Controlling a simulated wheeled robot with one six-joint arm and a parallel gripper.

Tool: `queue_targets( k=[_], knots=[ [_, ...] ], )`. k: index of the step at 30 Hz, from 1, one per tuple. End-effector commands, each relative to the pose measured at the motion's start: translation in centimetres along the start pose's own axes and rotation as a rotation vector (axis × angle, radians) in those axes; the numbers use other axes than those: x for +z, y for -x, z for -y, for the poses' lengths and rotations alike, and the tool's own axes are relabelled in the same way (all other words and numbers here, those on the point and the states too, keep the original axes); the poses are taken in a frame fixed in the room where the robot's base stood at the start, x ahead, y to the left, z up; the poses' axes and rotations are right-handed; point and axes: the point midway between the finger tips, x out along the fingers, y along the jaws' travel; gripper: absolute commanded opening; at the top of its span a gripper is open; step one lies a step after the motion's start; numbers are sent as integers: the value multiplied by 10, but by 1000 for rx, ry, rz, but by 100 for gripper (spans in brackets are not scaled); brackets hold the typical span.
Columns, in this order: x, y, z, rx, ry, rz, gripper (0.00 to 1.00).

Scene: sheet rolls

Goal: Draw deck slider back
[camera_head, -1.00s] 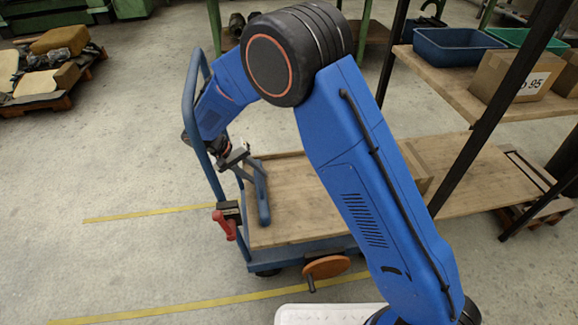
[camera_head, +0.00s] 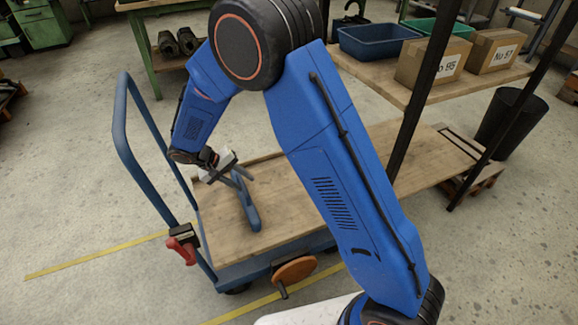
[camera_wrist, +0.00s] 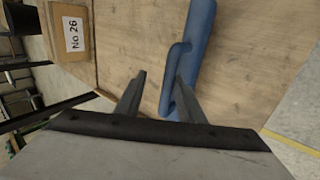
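The deck slider, a blue bar with a looped handle, lies on the wooden deck (camera_head: 300,190) of a blue cart. In the head view the slider (camera_head: 252,214) is near the push-handle end; it crosses the right half of the wrist view (camera_wrist: 199,30). My gripper (camera_head: 238,178) is low over its far end. In the wrist view my gripper's two fingers (camera_wrist: 160,88) stand apart. The slider's looped handle (camera_wrist: 173,72) shows between them, nearer the right finger. Whether the fingers touch it I cannot tell.
The cart's blue push handle (camera_head: 119,125) rises at left, with a red lever (camera_head: 182,250) below. An orange handwheel (camera_head: 295,270) is on the near side. A box marked No 26 (camera_wrist: 70,28) shows in the wrist view. A shelf with boxes (camera_head: 435,62) stands right.

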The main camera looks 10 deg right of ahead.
Motion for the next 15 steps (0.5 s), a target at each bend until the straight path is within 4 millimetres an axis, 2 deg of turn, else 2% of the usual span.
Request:
queue_targets(
  k=[15],
  knots=[
    [0, -47, -71, 0, -2, 2, 32]
  ],
)
